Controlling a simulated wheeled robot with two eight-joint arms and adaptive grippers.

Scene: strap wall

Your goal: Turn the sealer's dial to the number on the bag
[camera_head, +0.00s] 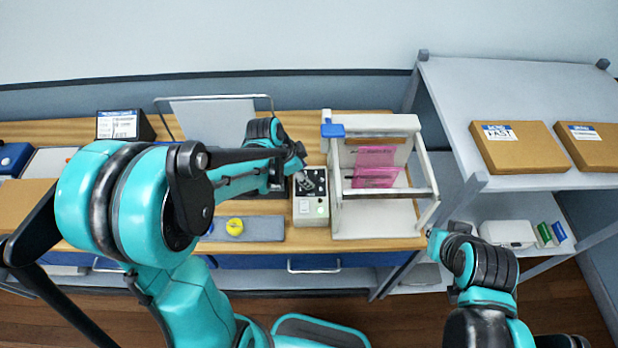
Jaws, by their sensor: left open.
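The sealer (421,205) stands on the wooden bench, a white frame with a blue block on its top left corner. Pink bags (376,177) hang inside it; any number on them is too small to read. Its control box (311,210) is at its left, with a dark panel and a lit button.
A grey tray (265,229) with a yellow round item (235,227) lies left of the control box. A label printer (125,125) stands at the back left. A grey shelf (520,100) with cardboard boxes (511,147) is at the right. My left arm covers much of the bench.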

